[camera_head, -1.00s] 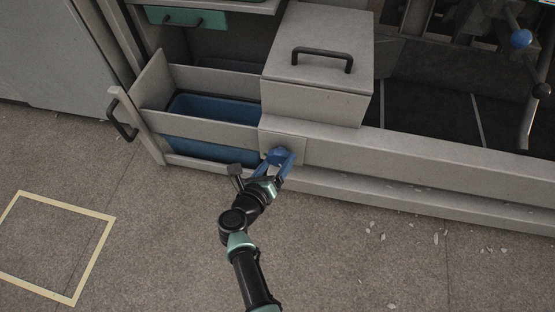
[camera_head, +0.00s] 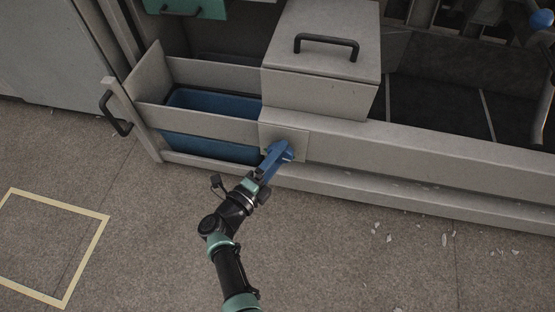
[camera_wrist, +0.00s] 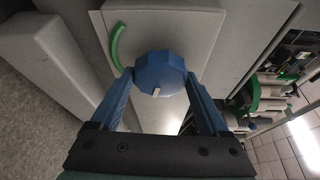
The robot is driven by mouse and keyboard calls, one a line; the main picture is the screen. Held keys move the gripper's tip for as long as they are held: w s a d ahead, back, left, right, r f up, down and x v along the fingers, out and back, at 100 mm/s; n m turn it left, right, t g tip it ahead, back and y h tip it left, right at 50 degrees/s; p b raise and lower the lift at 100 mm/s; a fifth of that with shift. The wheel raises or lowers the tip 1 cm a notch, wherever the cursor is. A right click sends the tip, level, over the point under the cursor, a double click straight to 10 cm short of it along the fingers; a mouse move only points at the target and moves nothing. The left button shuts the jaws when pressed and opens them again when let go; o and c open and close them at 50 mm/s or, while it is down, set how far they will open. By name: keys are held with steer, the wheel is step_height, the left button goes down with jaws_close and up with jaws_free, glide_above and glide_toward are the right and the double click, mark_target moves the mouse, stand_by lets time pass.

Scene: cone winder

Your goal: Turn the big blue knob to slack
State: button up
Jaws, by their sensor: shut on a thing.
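The big blue knob (camera_wrist: 160,70) has a faceted face with a short pale mark at its lower edge in the wrist view. It sits on a grey plate (camera_wrist: 195,22) with a green arc (camera_wrist: 115,45) to the knob's upper left. The pale mark points down, away from the arc. My gripper (camera_wrist: 160,78) is shut on the knob, one blue finger at each side. In the head view my gripper (camera_head: 278,155) is at the front panel and its fingers hide much of the knob.
An open drawer with a blue bin (camera_head: 212,112) is left of the plate. A grey lidded box (camera_head: 325,75) with a black handle stands above. A long grey beam (camera_head: 420,150) runs right. The floor has a taped outline (camera_head: 85,262) and pale scraps (camera_head: 389,238).

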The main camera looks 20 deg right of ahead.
steer(key=shift+d+f+n+h+b, duration=0.1)
steer(key=shift+n+h+b, duration=0.45)
steer(key=shift+n, duration=0.65)
steer(key=o, duration=1.2)
steer(key=shift+o, duration=0.2)
steer(key=shift+t, duration=0.4)
steer(key=r+p+v, duration=0.1)
steer(key=p+v, duration=0.2)
steer(key=v, duration=1)
steer(key=shift+f+p, duration=0.3)
